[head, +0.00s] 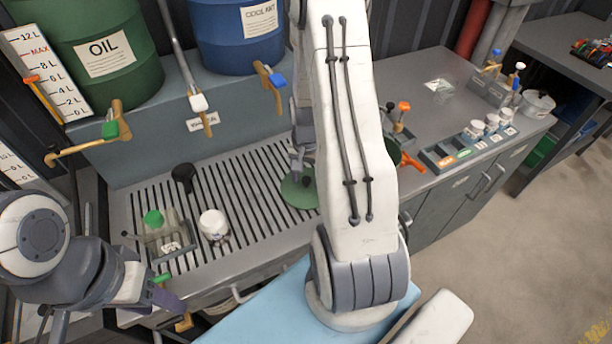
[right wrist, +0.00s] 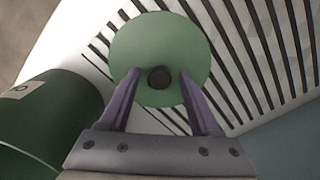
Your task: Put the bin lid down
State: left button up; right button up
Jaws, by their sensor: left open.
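The bin lid is a green disc with a dark round knob. It shows in the head view (head: 299,190), partly behind my right arm, and appears to lie flat on the slatted grate. In the right wrist view the lid (right wrist: 160,45) fills the upper middle. My right gripper (right wrist: 159,80) has its purple fingers on either side of the knob, with a visible gap on both sides. In the head view the right gripper (head: 297,160) is over the lid, partly hidden. My left gripper (head: 168,295) is open and empty at the bench's front left edge.
A dark green bin (right wrist: 45,125) stands beside the grate in the right wrist view. Oil (head: 100,55) and coolant (head: 238,35) drums with taps stand behind.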

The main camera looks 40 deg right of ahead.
aim_at(306, 180)
notch_tip(306, 180, up, 12)
jog(key=b, duration=0.1)
jog(key=s+a+r+n, duration=0.25)
jog(key=a+n, duration=0.25)
jog(key=a, duration=0.6)
jog(key=s+a+r+n, duration=0.1)
jog(key=a+r+n, duration=0.3)
jog(key=a, duration=0.6)
jog(key=s+a+n+y, duration=0.1)
jog(key=s+a+n, duration=0.9)
jog(key=s, duration=0.2)
jog(key=shift+s+r, duration=0.15)
jog(key=shift+s, duration=0.25)
